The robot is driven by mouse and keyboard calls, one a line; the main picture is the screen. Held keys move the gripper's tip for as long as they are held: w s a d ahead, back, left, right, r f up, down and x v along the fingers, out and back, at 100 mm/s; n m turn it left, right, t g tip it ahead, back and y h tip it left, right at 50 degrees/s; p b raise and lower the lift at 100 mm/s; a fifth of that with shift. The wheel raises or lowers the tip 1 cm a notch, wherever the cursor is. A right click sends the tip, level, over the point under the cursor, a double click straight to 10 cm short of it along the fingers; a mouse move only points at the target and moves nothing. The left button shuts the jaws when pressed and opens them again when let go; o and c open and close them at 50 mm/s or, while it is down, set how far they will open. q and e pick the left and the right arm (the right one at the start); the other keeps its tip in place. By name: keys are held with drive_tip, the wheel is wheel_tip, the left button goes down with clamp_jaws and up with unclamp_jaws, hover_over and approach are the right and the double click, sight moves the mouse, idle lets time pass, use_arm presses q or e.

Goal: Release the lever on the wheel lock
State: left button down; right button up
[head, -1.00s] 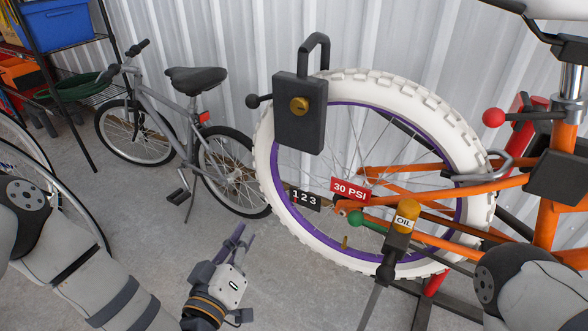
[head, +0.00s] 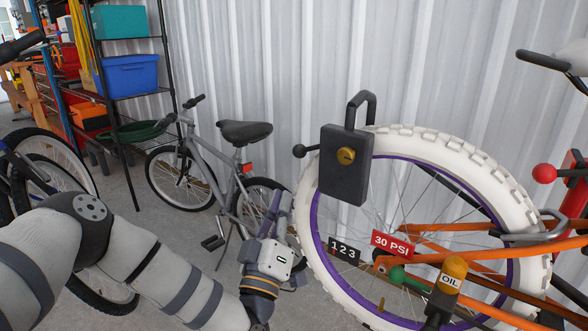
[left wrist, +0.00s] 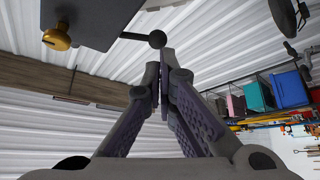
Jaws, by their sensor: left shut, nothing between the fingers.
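The wheel lock (head: 338,185) is a dark grey box with a black shackle and a brass round knob (head: 346,156), at the upper left of a white-tyred wheel (head: 414,140). Its lever (head: 299,151) is a short rod with a black ball end, sticking out to the left. In the left wrist view the lever's ball (left wrist: 157,39) shows just beyond my fingertips, with the lock (left wrist: 98,18) at upper left. My left gripper (head: 278,192) is shut and empty, pointing up from below the lever; it appears apart from the ball. My right gripper is out of view.
An oil bottle (head: 448,285), a "1 2 3" tag (head: 344,249) and a "30 PSI" tag (head: 393,243) are near the wheel hub. A grey bicycle (head: 200,165) stands behind my left arm. A shelf with bins (head: 132,76) is at the back left.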

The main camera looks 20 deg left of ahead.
sight(308, 148)
use_arm(q)
drive_tip(key=x, duration=0.8)
drive_tip(key=shift+w, duration=0.35)
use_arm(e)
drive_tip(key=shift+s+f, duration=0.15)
